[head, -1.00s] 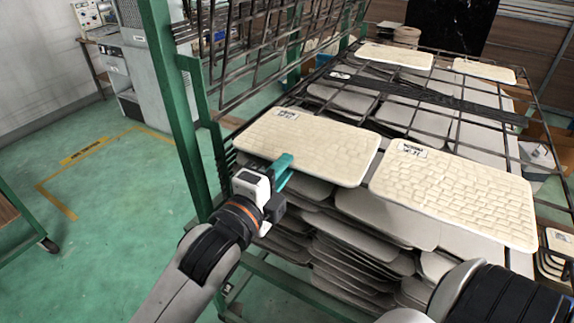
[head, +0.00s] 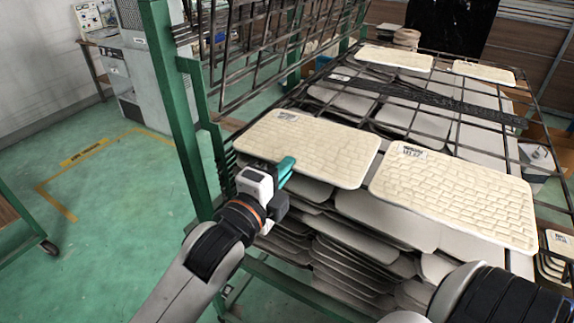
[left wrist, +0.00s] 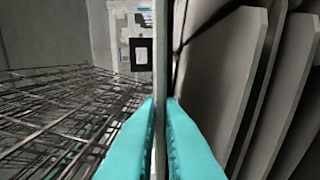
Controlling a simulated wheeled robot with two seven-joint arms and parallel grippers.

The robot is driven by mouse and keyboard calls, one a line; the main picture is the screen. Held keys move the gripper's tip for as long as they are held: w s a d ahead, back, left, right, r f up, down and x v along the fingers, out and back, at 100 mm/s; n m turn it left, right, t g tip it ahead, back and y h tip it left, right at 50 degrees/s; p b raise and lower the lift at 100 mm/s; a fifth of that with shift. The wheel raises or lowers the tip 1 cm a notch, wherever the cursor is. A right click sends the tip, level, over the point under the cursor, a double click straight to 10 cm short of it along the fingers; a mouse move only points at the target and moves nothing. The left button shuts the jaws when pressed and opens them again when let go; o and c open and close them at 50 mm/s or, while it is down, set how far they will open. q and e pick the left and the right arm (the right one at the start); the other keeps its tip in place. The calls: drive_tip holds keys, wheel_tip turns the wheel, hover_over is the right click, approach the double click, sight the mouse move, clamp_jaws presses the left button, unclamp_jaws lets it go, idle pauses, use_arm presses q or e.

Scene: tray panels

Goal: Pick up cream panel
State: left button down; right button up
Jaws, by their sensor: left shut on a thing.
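A cream panel (head: 310,148) with a brick pattern and a small label lies on the top rack at the left front. My left gripper (head: 284,168) is at its front edge, with teal fingers. In the left wrist view the gripper (left wrist: 160,135) is shut on the panel (left wrist: 161,60), which shows edge-on as a thin strip between the fingers. A second cream panel (head: 455,198) lies to its right, close beside it. My right gripper is not in view; only part of my right arm shows at the lower right.
Two more cream panels, one at the back left (head: 395,57) and one at the back right (head: 484,72), lie on the wire rack (head: 440,125). Several grey panels (head: 345,262) are stacked below. A green post (head: 178,110) stands left of the rack.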

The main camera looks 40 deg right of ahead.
use_arm(q)
wheel_tip(320, 180, up, 2)
drive_tip(key=shift+r+p, duration=0.25)
drive_tip(key=shift+p, duration=0.85)
drive_tip(key=s+a+r+p, duration=0.3)
drive_tip(key=a+r+p, duration=0.1)
drive_tip(key=a, duration=0.3)
drive_tip(key=shift+a+p, duration=0.25)
drive_tip(key=shift+p, duration=0.5)
drive_tip(key=shift+d, duration=0.1)
drive_tip(key=shift+s, duration=0.1)
